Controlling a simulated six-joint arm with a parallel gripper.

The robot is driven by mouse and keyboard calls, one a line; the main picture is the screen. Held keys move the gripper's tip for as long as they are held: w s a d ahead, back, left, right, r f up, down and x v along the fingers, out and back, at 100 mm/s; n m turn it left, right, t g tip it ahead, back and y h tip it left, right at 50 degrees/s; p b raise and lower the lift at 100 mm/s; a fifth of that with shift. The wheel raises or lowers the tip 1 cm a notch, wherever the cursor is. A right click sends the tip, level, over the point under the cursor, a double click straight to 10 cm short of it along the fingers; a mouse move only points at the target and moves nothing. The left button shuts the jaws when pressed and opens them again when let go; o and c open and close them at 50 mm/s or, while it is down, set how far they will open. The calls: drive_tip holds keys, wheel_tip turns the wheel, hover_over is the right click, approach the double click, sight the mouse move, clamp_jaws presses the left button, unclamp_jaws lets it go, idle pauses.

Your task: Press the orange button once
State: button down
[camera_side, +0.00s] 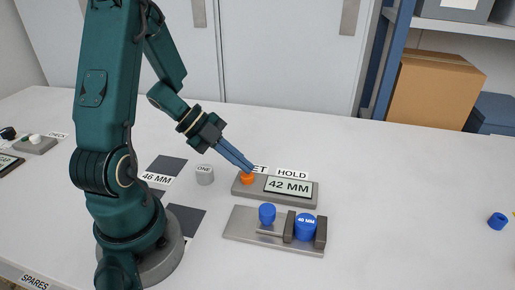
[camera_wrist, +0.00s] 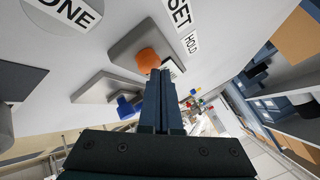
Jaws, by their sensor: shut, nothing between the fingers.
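The orange button (camera_side: 248,178) sits on the left end of a grey box (camera_side: 293,200) with a display reading "42 MM". My gripper (camera_side: 250,168) is shut and empty, slanting down from the upper left, with its fingertips right at the button in the side view. In the wrist view the orange button (camera_wrist: 148,60) shows just beyond and left of the fingertips (camera_wrist: 160,72). I cannot tell whether the tips touch it.
A blue ring (camera_side: 497,220) lies far right. The table between is clear.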

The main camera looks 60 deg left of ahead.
sight(242, 173)
drive_tip(key=shift+f, duration=0.35)
drive_tip(key=shift+r, duration=0.15)
idle(0.4)
drive_tip(key=shift+r, duration=0.8)
drive_tip(key=shift+r, duration=2.5)
